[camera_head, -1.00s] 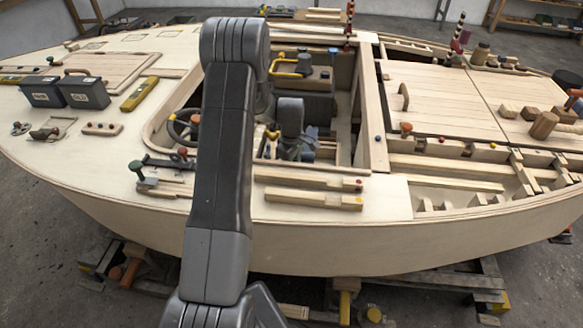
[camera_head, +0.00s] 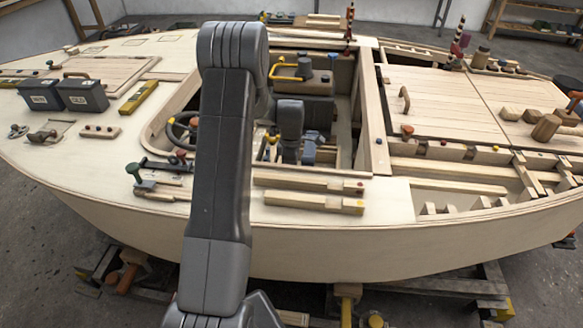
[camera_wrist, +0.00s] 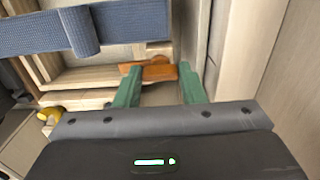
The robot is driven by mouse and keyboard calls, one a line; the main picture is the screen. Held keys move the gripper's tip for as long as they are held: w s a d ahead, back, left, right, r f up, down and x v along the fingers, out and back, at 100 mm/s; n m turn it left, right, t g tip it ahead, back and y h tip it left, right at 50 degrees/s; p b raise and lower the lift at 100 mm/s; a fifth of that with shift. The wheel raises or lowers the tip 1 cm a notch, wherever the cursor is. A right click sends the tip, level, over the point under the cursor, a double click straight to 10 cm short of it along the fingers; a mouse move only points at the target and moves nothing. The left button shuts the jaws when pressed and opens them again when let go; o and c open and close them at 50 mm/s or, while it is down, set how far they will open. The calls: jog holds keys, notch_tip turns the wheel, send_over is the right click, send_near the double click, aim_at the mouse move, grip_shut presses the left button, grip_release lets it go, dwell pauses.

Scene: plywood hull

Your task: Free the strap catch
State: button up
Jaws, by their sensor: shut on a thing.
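In the wrist view an orange-brown wooden catch (camera_wrist: 158,72) lies between the two green fingertips of my gripper (camera_wrist: 158,82), which is shut on it. I cannot tell how the strap and catch are joined. In the head view my wrist reaches down into the cockpit of the plywood hull (camera_head: 330,235). The fingers, catch and strap cannot be made out there.
Pale wooden walls (camera_wrist: 262,50) stand close to the right of my gripper. A yellow knob (camera_wrist: 50,114) is at the lower left.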

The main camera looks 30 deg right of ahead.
jog(key=shift+r, duration=0.1)
jog(key=o, duration=1)
notch_tip(320, 180, up, 14)
jog(key=shift+f, duration=0.1)
jog(key=shift+f, duration=0.1)
notch_tip(320, 180, down, 14)
jog(key=shift+r, duration=0.15)
dwell(0.4)
jog(key=shift+r, duration=0.1)
